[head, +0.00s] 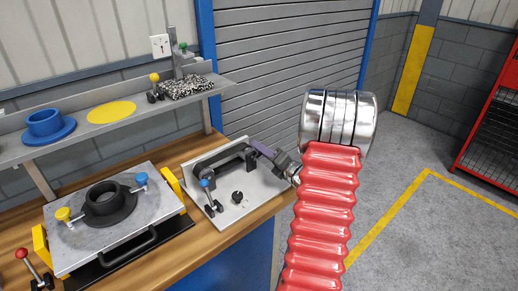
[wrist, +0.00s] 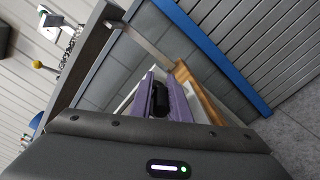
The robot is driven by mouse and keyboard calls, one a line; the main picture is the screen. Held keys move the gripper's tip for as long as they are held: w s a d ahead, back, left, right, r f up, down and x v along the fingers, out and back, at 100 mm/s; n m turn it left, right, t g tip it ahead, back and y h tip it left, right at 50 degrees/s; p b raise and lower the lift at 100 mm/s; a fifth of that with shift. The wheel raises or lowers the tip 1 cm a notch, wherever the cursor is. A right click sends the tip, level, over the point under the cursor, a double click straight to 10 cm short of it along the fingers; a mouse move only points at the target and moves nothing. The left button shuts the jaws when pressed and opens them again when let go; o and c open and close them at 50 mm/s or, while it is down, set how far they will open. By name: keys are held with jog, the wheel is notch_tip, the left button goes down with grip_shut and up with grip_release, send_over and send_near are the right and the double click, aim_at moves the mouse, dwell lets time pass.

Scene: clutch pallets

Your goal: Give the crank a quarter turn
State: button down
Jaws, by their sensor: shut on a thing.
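The crank (head: 222,157) is a dark bar on a light grey plate (head: 232,215) at the right end of the wooden bench. My gripper (head: 256,145) reaches in from the right, its purple fingers at the bar's right end. In the wrist view the purple fingers of my gripper (wrist: 164,98) stand close on both sides of a black upright handle (wrist: 160,100), with its lower part hidden. The gripper is shut on this handle. My red ribbed arm and its shiny metal part stand in front on the right.
On the plate are a blue-knobbed clamp (head: 208,192) and a black knob (head: 238,197). A pallet (head: 70,245) with a black flanged ring (head: 105,200) lies to the left. A shelf (head: 20,150) runs behind, with a blue flanged part (head: 46,125) and yellow disc (head: 111,112). The floor at right is clear.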

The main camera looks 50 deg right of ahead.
jog(key=shift+d+f+m, duration=0.15)
jog(key=shift+f+m, duration=0.1)
jog(key=shift+m, duration=0.35)
jog(key=c, duration=1.8)
grip_release()
jog(key=shift+o, duration=0.2)
jog(key=s, duration=0.4)
jog(key=s+a, duration=0.1)
jog(key=s, duration=0.8)
jog(key=shift+s+a, duration=0.3)
jog(key=shift+s, duration=0.1)
